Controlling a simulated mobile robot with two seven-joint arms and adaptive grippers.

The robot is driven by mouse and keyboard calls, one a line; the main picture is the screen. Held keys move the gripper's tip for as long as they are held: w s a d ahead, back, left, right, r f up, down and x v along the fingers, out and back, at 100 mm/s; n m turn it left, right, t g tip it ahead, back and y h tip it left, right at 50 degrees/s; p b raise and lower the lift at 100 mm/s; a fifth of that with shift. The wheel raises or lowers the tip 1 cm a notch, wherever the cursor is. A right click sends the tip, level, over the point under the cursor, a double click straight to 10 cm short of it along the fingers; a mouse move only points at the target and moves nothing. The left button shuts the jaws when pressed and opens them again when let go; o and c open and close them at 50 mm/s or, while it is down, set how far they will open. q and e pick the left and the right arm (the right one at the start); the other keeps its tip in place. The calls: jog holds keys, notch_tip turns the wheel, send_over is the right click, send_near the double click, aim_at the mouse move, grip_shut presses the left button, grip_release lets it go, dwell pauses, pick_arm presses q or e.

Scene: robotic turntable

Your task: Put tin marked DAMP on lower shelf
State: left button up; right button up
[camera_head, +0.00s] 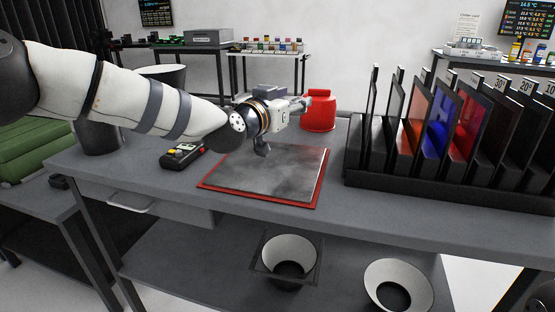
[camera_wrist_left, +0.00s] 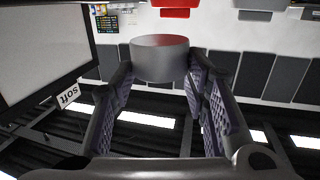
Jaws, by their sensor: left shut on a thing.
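My left gripper (camera_head: 306,102) reaches in from the left above the work table, over the back of a grey slab. In the left wrist view it is shut on a plain grey metal tin (camera_wrist_left: 160,60), a short cylinder held between the two ridged fingers. No DAMP marking is legible on the side that shows. The tin cannot be clearly made out in the head view. The lower shelf (camera_head: 185,262) lies under the table top. My right gripper is not in view.
A red container (camera_head: 319,112) stands behind the gripper. The slab lies on a red-edged mat (camera_head: 308,200). A handheld controller (camera_head: 183,154) is left of it; a rack of coloured panels (camera_head: 450,190) is right. Cone reflectors (camera_head: 290,248) (camera_head: 400,272) occupy the shelf's middle and right; its left is clear.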

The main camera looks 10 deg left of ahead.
pick_arm(q)
jog(key=d+p+v, duration=0.1)
jog(key=v, duration=0.6)
send_over(272, 184)
notch_tip(272, 184, down, 9)
jog(key=shift+s+a+r, duration=0.1)
jog(key=shift+r, duration=0.1)
notch_tip(272, 184, down, 3)
jog(key=shift+f+b, duration=0.1)
jog(key=shift+b, duration=0.25)
jog(key=shift+c, duration=0.5)
jog(key=o, duration=1.2)
